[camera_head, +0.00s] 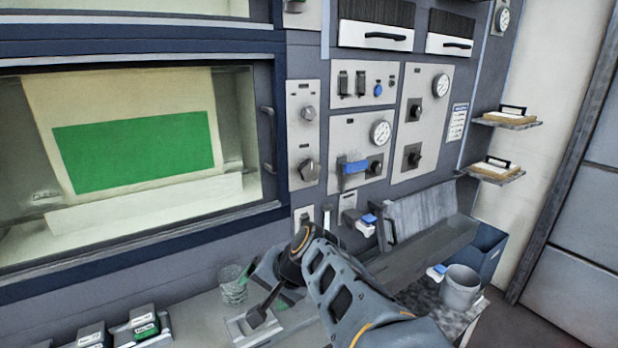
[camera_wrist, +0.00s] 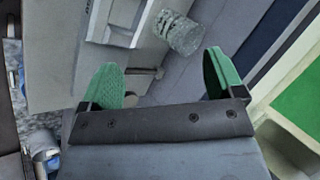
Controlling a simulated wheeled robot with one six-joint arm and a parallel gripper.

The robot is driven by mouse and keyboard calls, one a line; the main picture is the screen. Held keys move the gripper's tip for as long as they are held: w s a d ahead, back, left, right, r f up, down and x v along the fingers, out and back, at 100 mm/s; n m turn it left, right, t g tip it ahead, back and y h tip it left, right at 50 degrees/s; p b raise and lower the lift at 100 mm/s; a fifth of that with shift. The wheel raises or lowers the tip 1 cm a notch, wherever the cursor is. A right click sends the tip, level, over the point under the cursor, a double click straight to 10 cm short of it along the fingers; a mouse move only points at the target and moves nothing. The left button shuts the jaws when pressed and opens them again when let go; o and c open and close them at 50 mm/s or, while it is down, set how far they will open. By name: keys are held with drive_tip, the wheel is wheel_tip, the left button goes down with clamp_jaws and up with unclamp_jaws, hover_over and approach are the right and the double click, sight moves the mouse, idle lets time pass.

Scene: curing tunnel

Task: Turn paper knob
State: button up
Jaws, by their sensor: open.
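Several dark and grey knobs sit on the light panels of the machine front. They include an upper left knob (camera_head: 308,113), a lower left knob (camera_head: 309,170), a knob beside a blue lever (camera_head: 375,167), and right-hand knobs (camera_head: 414,112). I cannot read which one is the paper knob. My gripper (camera_wrist: 162,82) is open, with green pads apart and nothing between them. In the head view it is low over the ledge, below the panels and partly hidden by my arm. No panel knob is clear in the wrist view.
A window (camera_head: 135,150) with a green sheet behind it fills the left. A ribbed clear glass (camera_head: 233,284) and a lever on a plate (camera_head: 262,318) are near my gripper; the glass also shows in the wrist view (camera_wrist: 180,32). A grey bucket (camera_head: 460,289) stands right.

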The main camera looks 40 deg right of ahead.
drive_tip(key=shift+o, duration=0.2)
drive_tip(key=w+d+r+m+t+b, duration=0.1)
drive_tip(key=w+d+r+m+t, duration=0.1)
drive_tip(key=d+r+m+t, duration=0.1)
drive_tip(key=w+d+r+m+t+b, duration=0.1)
drive_tip(key=w+d+r+m+t, duration=0.1)
drive_tip(key=d+m, duration=0.4)
wheel_tip(320, 180, up, 2)
drive_tip(key=shift+w+d+r+t, duration=0.1)
drive_tip(key=shift+w+d+t, duration=0.25)
drive_tip(key=shift+d+t, duration=0.7)
drive_tip(key=m+t+h+b, duration=0.1)
drive_tip(key=m+t+h, duration=0.35)
drive_tip(key=m, duration=0.25)
approach(313, 172)
drive_tip(key=w+p, duration=0.1)
drive_tip(key=w, duration=0.4)
drive_tip(key=w+p, duration=0.1)
drive_tip(key=w, duration=0.4)
drive_tip(key=shift+w+d+r, duration=0.15)
drive_tip(key=shift+w+r, duration=0.05)
drive_tip(key=c, duration=0.9)
drive_tip(key=shift+c, duration=0.2)
drive_tip(key=shift+m, duration=0.4)
